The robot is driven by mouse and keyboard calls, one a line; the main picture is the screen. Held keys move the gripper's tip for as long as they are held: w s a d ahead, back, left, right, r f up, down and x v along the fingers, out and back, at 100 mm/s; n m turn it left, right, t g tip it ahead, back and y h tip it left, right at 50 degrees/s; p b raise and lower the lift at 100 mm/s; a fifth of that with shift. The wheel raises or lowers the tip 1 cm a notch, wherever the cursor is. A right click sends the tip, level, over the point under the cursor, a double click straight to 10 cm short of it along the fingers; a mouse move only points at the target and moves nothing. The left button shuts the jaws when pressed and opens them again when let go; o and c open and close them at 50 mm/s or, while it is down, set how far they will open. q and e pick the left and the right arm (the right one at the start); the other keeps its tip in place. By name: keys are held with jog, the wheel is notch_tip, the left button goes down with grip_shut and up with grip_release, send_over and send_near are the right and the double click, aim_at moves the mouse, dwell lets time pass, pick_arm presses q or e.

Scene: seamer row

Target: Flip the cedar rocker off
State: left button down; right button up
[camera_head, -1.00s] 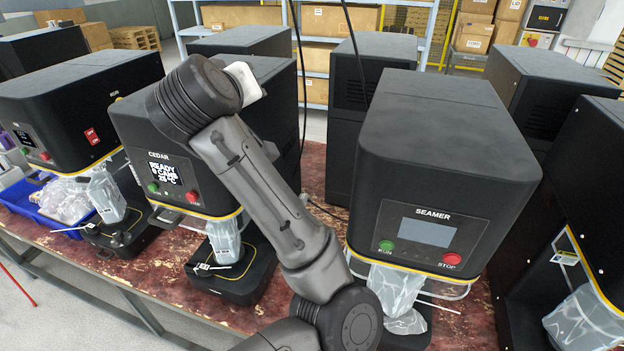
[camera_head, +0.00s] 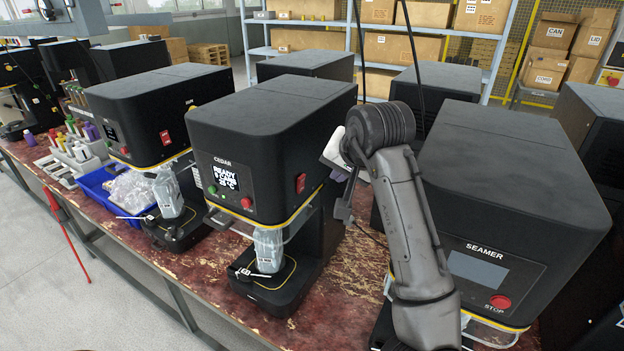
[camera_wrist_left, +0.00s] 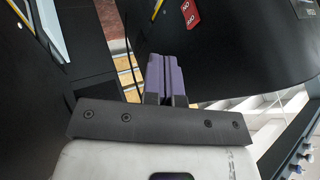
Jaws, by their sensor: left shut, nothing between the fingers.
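The CEDAR machine (camera_head: 270,105) is a black box with a lit display (camera_head: 225,178) whose top line reads READY. Its red rocker (camera_head: 300,183) sits on the machine's right part, clear of my arm. A red rocker with ON/OFF marks also shows upside down at the top of the left wrist view (camera_wrist_left: 191,14). Which side is pressed in, I cannot tell. My left gripper shows purple fingers (camera_wrist_left: 166,75) shut together and empty, apart from the rocker. In the head view its pale hand is just right of the CEDAR machine. My right gripper is out of view.
The SEAMER machine (camera_head: 510,170) stands close on the right, partly behind my left arm. Another black machine with a red switch (camera_head: 165,137) stands left of CEDAR. Black cables hang behind my wrist.

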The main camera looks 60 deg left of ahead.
pick_arm(q)
jog(key=b, duration=0.2)
send_near(302, 184)
jog(key=w+x, duration=0.1)
jog(key=x, duration=0.6)
jog(key=shift+w, duration=0.2)
jog(key=shift+d, duration=0.1)
